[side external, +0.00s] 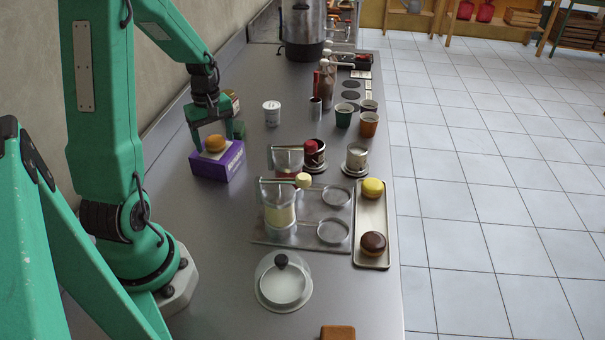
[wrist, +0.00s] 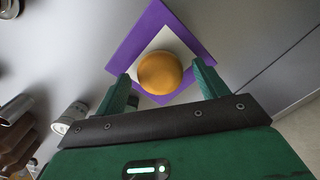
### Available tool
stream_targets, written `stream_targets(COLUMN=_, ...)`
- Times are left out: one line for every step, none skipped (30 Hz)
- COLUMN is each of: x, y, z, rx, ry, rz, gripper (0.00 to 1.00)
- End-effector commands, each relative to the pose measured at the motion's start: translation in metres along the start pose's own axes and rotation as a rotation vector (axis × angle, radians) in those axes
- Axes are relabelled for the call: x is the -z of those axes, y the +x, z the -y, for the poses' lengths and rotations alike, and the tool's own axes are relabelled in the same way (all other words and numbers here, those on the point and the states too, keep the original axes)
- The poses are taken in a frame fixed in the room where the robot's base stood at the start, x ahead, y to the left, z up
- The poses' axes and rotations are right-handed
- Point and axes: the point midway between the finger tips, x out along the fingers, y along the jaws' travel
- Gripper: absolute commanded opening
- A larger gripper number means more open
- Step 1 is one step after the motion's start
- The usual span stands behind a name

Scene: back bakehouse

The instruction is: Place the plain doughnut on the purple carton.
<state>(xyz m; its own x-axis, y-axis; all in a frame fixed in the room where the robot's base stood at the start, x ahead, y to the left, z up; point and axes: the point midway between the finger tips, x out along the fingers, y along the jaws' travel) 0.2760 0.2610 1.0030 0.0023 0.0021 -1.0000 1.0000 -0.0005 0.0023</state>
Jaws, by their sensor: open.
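The plain doughnut (side external: 215,143) is golden brown and rests on the top of the purple carton (side external: 228,165), which stands on the counter near my arm. In the wrist view the doughnut (wrist: 160,72) sits on the carton's pale top panel, inside the purple border (wrist: 151,20). My gripper (side external: 213,145) is open around the doughnut, pointing down, with one finger on each side. In the wrist view the fingers of my gripper (wrist: 160,82) are apart, and gaps to the doughnut seem to show. Whether a finger touches the carton is unclear.
A white lidded tub (side external: 271,112) stands behind and right of the carton. A tray (side external: 372,205) holds a yellow and a chocolate doughnut. A metal plate (side external: 262,233) with glass jugs and rings, and a glass dome (side external: 283,285), occupy the nearer counter. Cups (side external: 368,124) stand further back.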

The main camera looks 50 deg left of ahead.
Motion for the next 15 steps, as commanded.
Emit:
stream_targets(x=0.000, y=0.000, z=0.000, rx=0.000, ry=0.000, rz=0.000, gripper=0.72)
stream_targets(x=0.000, y=-0.001, z=0.000, rx=0.000, ry=0.000, rz=0.000, gripper=0.72)
stream_targets(x=0.000, y=-0.001, z=0.000, rx=-0.001, ry=0.000, rz=-0.001, gripper=0.72)
stream_targets(x=0.000, y=-0.002, z=0.000, rx=-0.001, ry=0.000, rz=-0.001, gripper=0.72)
stream_targets(x=0.000, y=-0.003, z=0.000, rx=-0.001, ry=0.000, rz=-0.001, gripper=0.72)
stream_targets(x=0.000, y=-0.004, z=0.000, rx=-0.001, ry=0.000, rz=-0.001, gripper=0.72)
stream_targets(x=0.000, y=-0.006, z=0.000, rx=-0.002, ry=0.000, rz=-0.001, gripper=0.72)
stream_targets(x=0.000, y=-0.008, z=0.000, rx=-0.001, ry=0.000, rz=-0.001, gripper=0.72)
stream_targets(x=0.000, y=-0.011, z=0.000, rx=-0.001, ry=0.000, rz=-0.001, gripper=0.72)
stream_targets(x=0.001, y=-0.013, z=-0.001, rx=-0.002, ry=0.000, rz=-0.002, gripper=0.72)
stream_targets(x=0.001, y=-0.017, z=-0.001, rx=-0.003, ry=0.000, rz=-0.003, gripper=0.72)
stream_targets(x=0.001, y=-0.021, z=-0.001, rx=-0.003, ry=0.000, rz=-0.003, gripper=0.72)
stream_targets(x=0.001, y=-0.025, z=-0.001, rx=-0.003, ry=0.000, rz=-0.003, gripper=0.72)
stream_targets(x=0.001, y=-0.029, z=-0.001, rx=-0.004, ry=0.000, rz=-0.003, gripper=0.72)
stream_targets(x=0.001, y=-0.035, z=-0.001, rx=-0.003, ry=0.000, rz=-0.003, gripper=0.72)
